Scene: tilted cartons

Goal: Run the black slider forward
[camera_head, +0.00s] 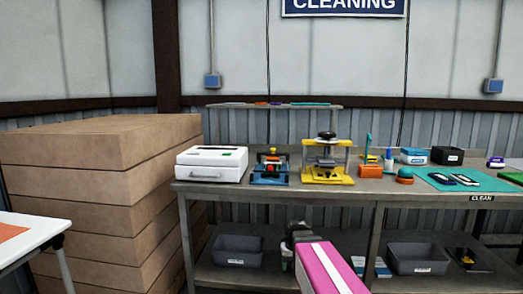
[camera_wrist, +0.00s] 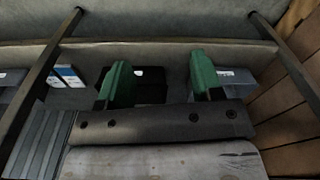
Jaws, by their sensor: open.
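I cannot make out for certain which part is the black slider. A yellow fixture (camera_head: 328,164) with a black knob (camera_head: 326,135) on top stands on the workbench. Left of it is a blue device (camera_head: 270,169) with orange and dark parts, too small to read. My gripper (camera_wrist: 160,80) shows two green fingers apart, with nothing between them held. In the head view my pink arm with a white stripe is below the bench top, in front of the lower shelf, apart from both devices.
The bench (camera_head: 420,192) also carries a white box (camera_head: 212,164), an orange block (camera_head: 371,171) and a teal mat (camera_head: 463,179). Grey bins (camera_head: 418,258) stand on the lower shelf. Stacked cartons (camera_head: 100,150) stand left, a white table (camera_head: 30,240) front left.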

